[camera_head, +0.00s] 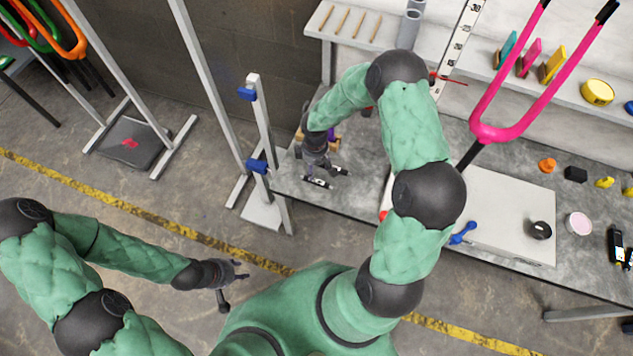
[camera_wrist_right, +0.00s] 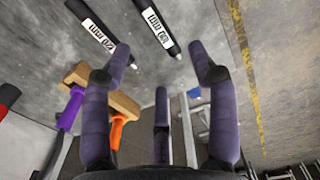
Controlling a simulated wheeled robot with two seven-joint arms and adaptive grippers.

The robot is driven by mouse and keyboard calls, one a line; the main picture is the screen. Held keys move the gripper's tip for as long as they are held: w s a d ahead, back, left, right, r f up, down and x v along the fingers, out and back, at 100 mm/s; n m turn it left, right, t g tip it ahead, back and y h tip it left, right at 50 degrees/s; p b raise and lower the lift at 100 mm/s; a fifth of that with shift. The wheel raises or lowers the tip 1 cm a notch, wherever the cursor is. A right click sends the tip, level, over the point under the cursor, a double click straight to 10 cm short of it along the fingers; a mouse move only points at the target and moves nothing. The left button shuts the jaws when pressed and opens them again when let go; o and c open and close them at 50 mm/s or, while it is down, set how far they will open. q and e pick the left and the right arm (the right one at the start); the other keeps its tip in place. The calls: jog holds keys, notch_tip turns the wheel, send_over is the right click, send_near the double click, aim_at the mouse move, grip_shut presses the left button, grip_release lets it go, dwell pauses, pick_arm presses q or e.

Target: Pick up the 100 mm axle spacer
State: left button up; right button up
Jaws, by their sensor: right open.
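Two black rod-like spacers with white labels lie on the grey bench. In the right wrist view one spacer (camera_wrist_right: 165,40) is near the top centre, with a label that seems to read 100 mm. The other spacer (camera_wrist_right: 92,24) is to its left, its label partly legible as 20 mm. In the head view they are the spacer nearer the bench edge (camera_head: 318,182) and the one beside it (camera_head: 341,170). My right gripper (camera_wrist_right: 163,72) is open and empty close to both, its fingers apart; it also shows in the head view (camera_head: 319,165). My left gripper (camera_head: 232,284) is open and empty over the floor.
Wooden-headed tools with a purple handle (camera_wrist_right: 69,107) and an orange handle (camera_wrist_right: 118,128) lie beside the right gripper. A grey stand with blue clamps (camera_head: 257,166) stands at the bench's left end. A pink fork (camera_head: 497,130) and white board (camera_head: 510,205) are to the right.

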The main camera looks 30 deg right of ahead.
aim_at(317, 179)
notch_tip(317, 179, down, 4)
jog(key=shift+r+b, duration=0.1)
jog(key=shift+b, duration=0.5)
jog(key=f+b, duration=0.1)
jog(key=f, duration=0.2)
jog(key=f+b, duration=0.1)
jog(key=f, duration=0.1)
jog(key=shift+d+b, duration=0.3)
jog(key=shift+d, duration=0.05)
jog(key=shift+r, duration=0.1)
jog(key=shift+c, duration=0.2)
grip_shut()
